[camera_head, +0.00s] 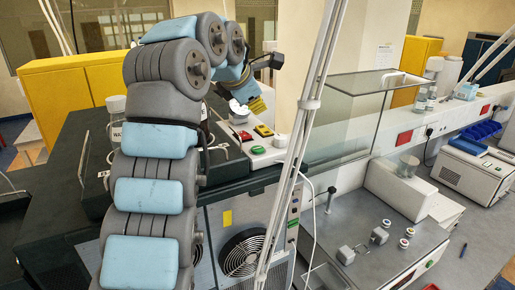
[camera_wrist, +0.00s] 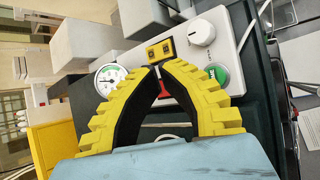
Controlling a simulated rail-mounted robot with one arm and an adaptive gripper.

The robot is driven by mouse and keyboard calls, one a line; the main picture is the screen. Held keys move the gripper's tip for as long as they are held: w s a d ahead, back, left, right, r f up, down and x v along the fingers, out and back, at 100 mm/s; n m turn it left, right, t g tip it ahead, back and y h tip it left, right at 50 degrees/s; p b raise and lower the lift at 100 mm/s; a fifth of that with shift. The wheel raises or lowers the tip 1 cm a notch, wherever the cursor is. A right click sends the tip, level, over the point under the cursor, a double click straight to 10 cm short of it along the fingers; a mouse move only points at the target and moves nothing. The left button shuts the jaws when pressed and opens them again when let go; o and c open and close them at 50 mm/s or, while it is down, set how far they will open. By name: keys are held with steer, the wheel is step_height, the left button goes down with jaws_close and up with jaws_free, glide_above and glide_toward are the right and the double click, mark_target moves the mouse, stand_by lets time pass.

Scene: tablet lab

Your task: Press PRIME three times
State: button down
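A pale control panel (camera_wrist: 222,58) carries a yellow block with two dark marks (camera_wrist: 160,50), a red part (camera_wrist: 163,90), a round green button (camera_wrist: 217,75), a white knob (camera_wrist: 202,32) and a dial gauge (camera_wrist: 110,77). No PRIME label is readable. In the head view, the yellow part (camera_head: 264,130), green button (camera_head: 258,149) and knob (camera_head: 281,141) show below my gripper (camera_head: 257,106).
A clear glass enclosure (camera_head: 345,118) stands right of the panel. A grey cabinet with a fan (camera_head: 243,253) is below. Bottles (camera_head: 421,99) and a white instrument (camera_head: 473,170) sit farther right. A yellow cabinet (camera_head: 80,92) stands at the left.

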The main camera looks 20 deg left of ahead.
steer(key=b, duration=0.3)
glide_above(258, 146)
step_height(258, 146, down, 6)
steer(key=shift+s+f, duration=0.1)
steer(key=shift+f+b, duration=0.4)
steer(key=shift+f, duration=0.4)
steer(key=shift+f, duration=0.1)
stand_by(0.6)
steer(key=shift+f+b, duration=0.3)
steer(key=shift+f, duration=0.05)
steer(key=shift+f, duration=0.45)
stand_by(0.8)
steer(key=shift+r, duration=0.9)
steer(key=shift+r+p, duration=0.1)
steer(key=shift+p, duration=0.2)
steer(key=shift+r+p, duration=0.9)
steer(key=shift+r, duration=1.5)
